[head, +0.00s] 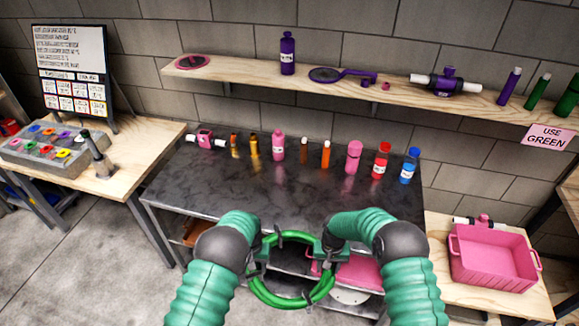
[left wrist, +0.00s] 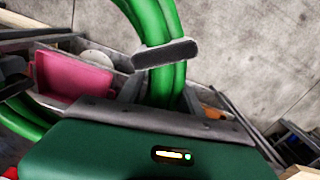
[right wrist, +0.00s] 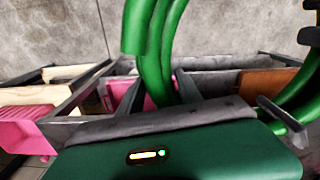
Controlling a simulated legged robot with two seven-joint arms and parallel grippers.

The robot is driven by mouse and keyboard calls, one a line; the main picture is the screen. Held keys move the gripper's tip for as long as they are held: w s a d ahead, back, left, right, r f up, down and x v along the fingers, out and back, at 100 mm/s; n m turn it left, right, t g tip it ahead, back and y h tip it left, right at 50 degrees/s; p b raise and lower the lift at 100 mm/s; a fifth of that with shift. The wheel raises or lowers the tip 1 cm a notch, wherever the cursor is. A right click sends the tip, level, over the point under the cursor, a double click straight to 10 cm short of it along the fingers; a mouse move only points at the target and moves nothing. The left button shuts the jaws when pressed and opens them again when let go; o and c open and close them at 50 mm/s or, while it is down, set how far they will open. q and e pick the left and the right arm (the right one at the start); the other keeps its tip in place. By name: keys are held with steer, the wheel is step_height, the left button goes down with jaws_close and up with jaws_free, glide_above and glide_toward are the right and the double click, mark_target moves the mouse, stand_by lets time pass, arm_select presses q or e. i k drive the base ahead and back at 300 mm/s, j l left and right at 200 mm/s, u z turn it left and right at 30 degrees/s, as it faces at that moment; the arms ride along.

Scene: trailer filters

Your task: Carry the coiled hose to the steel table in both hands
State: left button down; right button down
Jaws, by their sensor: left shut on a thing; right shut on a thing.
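The green coiled hose (head: 293,303) hangs between my two grippers in front of the steel table's near edge. My left gripper (head: 262,256) is shut on the left side of the coil; in the left wrist view the hose strands (left wrist: 165,85) pass between its fingers. My right gripper (head: 318,250) is shut on the right side; the strands (right wrist: 158,75) also pass between its fingers in the right wrist view. The dark steel table (head: 225,190) stands just beyond the hose, its front and middle top bare.
Along the table's back stand several bottles, among them a pink one (head: 278,147), a red one (head: 381,160) and a blue one (head: 410,166). A pink bin (head: 493,262) sits on a low wooden table at right. A wooden shelf (head: 240,76) runs along the wall above.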

mark_target(292, 203)
steer(key=i, duration=1.15)
